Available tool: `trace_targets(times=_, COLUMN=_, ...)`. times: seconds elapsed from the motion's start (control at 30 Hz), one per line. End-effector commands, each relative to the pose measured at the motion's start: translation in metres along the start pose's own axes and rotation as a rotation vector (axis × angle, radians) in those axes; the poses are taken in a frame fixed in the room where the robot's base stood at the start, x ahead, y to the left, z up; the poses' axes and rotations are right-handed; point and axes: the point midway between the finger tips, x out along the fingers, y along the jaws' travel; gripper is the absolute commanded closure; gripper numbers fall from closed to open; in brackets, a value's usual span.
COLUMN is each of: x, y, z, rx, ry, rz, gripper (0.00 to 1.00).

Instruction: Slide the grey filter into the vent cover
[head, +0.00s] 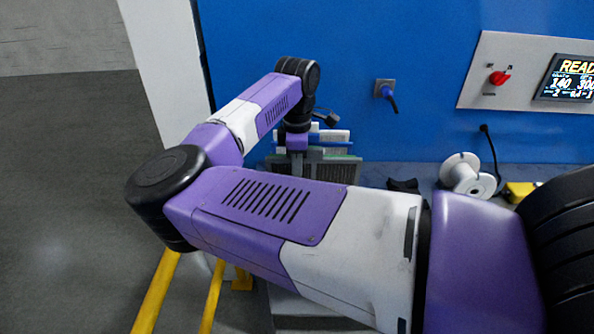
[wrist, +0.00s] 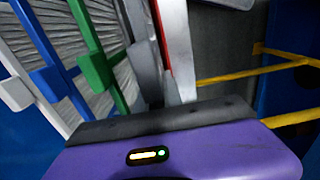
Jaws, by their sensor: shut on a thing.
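My gripper (head: 297,160) points down below the end of my arm at the blue wall. In the wrist view my gripper (wrist: 165,105) is shut on a grey flat piece (wrist: 145,55), which looks like the grey filter's frame. In the head view a dark grey slatted panel (head: 338,173) shows under my gripper, partly hidden by my arm; whether it is the grey filter or the vent cover I cannot tell. How far the filter is inside anything is hidden.
Filters with a green frame (wrist: 92,55), a blue frame (wrist: 45,45) and a whitish frame (wrist: 14,85) stand side by side left of my gripper. A white spool (head: 466,176) lies right on the ledge. Yellow rails (head: 155,290) run at lower left.

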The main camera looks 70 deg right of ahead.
Motion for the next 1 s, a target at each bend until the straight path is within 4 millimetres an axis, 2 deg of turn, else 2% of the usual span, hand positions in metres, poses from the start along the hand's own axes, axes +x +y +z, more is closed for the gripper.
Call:
trace_targets(times=0.27, x=-0.004, y=0.000, z=0.000, rx=0.000, ry=0.001, rz=0.001, gripper=1.00)
trace_targets(times=0.73, x=-0.029, y=0.000, z=0.000, rx=0.001, ry=0.000, rz=0.001, gripper=1.00)
trace_targets(times=1.0, x=-0.031, y=0.000, z=0.000, rx=0.000, ry=0.000, rz=0.000, gripper=1.00)
